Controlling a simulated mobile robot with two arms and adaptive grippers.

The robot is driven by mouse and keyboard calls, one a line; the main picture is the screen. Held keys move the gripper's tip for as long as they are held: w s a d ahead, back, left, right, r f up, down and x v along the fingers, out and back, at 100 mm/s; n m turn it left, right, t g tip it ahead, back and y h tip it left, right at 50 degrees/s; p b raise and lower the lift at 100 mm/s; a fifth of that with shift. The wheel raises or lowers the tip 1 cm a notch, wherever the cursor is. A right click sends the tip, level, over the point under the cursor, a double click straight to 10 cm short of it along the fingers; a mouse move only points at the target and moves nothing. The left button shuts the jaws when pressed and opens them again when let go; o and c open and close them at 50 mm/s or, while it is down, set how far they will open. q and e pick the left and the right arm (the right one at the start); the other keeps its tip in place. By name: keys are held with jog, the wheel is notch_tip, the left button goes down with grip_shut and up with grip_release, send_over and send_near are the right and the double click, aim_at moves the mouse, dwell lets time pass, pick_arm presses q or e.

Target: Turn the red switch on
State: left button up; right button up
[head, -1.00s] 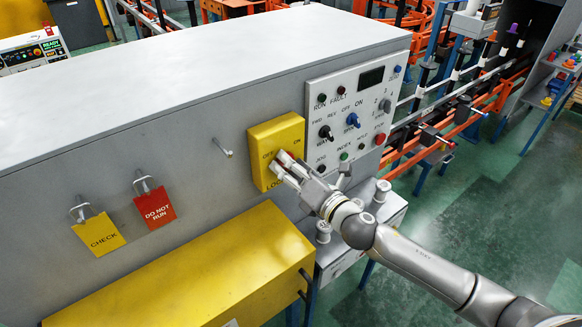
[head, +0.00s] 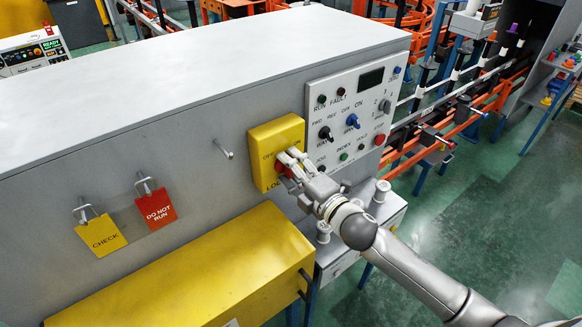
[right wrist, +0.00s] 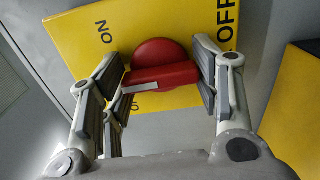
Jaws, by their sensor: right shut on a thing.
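The red switch (right wrist: 158,68) is a round knob with a bar handle on a yellow box (head: 258,180) fixed to the grey cabinet's front. ON and OFF labels show beside it in the right wrist view. A white mark lies along one end of the handle. My right gripper (right wrist: 160,82) is shut on the handle, with its fingers at the handle's two ends. In the head view the same gripper (head: 288,164) covers most of the switch; only a little red shows. My left gripper is not in view.
A control panel (head: 342,165) with knobs and buttons is just right of the yellow box. A small peg (head: 225,149) sticks out to its left. Two hanging tags, a yellow one (head: 100,235) and a red one (head: 156,208), are further left. A yellow housing (head: 200,270) juts out below.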

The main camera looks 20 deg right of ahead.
jog(key=m, duration=0.4)
jog(key=shift+m+p, duration=0.3)
jog(key=shift+p, duration=0.1)
jog(key=m+p, duration=0.1)
jog(key=m, duration=0.3)
jog(key=shift+m, duration=0.4)
jog(key=o, duration=1)
jog(key=v, duration=1.2)
